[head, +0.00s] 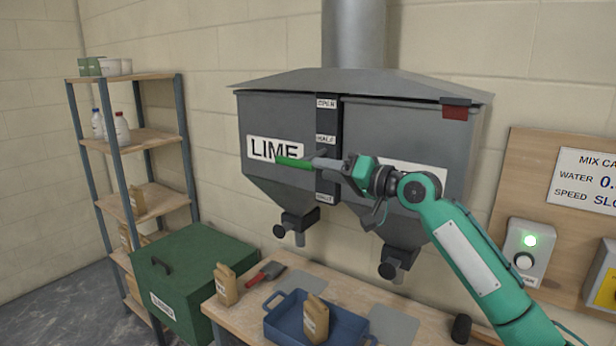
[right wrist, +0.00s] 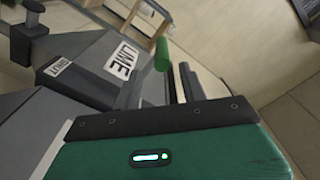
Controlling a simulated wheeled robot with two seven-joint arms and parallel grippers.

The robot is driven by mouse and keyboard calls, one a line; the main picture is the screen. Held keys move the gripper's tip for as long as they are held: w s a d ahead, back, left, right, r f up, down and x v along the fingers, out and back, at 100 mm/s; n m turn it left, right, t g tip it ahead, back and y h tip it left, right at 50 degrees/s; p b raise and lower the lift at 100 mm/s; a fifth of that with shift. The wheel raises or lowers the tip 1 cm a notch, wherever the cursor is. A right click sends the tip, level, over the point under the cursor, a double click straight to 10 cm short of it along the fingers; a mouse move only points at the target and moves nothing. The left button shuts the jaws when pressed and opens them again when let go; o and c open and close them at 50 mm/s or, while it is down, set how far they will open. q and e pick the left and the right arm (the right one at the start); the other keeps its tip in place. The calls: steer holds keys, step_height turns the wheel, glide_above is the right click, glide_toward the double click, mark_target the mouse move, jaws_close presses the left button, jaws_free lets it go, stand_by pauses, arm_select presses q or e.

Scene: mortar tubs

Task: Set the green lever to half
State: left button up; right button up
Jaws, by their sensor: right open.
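The green lever (head: 293,162) sticks out from the dark scale strip (head: 327,170) on the front of the grey hopper. The strip reads OPEN at the top, HALF in the middle and SHUT at the bottom. The green grip appears a little below the HALF label; the lever's root is partly hidden by my gripper. My right gripper (head: 326,163) is open at the lever, with its fingers pointing left. In the right wrist view the green grip (right wrist: 161,55) shows just past the fingertips, between them in the picture. I cannot tell whether they touch it. My left gripper is out of view.
A bench (head: 235,313) below holds a blue tray (head: 283,326), paper bags and a red-handled scoop (head: 266,274). A green bin (head: 190,262) and a shelf rack (head: 150,138) stand left. A board with a lit switch box (head: 527,250) is right.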

steer(key=b+v, duration=0.2)
steer(key=v, duration=0.4)
steer(key=shift+s, duration=0.1)
